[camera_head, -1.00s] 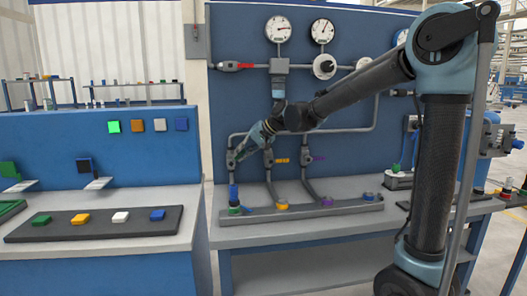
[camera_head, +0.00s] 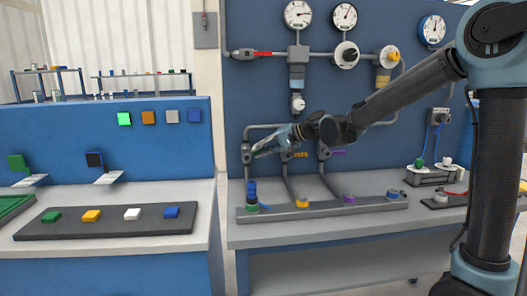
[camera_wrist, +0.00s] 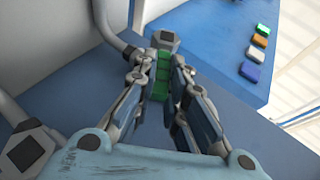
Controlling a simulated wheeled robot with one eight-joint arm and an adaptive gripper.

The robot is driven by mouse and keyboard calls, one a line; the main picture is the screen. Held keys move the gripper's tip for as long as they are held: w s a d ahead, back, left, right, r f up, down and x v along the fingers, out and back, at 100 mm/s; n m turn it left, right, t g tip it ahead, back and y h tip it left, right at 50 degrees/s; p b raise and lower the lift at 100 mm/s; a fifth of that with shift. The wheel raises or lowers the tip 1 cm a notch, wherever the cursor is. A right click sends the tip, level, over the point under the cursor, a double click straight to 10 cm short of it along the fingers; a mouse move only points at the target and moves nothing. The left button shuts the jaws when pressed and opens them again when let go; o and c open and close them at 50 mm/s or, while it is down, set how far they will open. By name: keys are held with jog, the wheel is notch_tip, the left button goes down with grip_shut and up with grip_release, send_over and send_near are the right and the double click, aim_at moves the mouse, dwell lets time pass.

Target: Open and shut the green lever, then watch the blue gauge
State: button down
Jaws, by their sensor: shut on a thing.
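The green lever (camera_wrist: 161,77) shows in the wrist view between my gripper's fingers, with a grey valve body (camera_wrist: 163,39) at its far end. My gripper (camera_wrist: 157,84) is closed around the lever. In the head view my gripper (camera_head: 259,150) is at the leftmost valve (camera_head: 246,155) on the blue panel, and its fingers hide most of the lever. The blue gauge (camera_head: 432,28), a white dial with a blue rim, is at the upper right of the panel. Its needle is too small to read surely.
A grey rail (camera_head: 325,209) with coloured fittings lies on the bench below.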

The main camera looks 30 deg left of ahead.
jog(key=shift+f, duration=0.1)
jog(key=c, duration=1.6)
grip_release()
jog(key=shift+d, duration=0.1)
jog(key=v, duration=1.2)
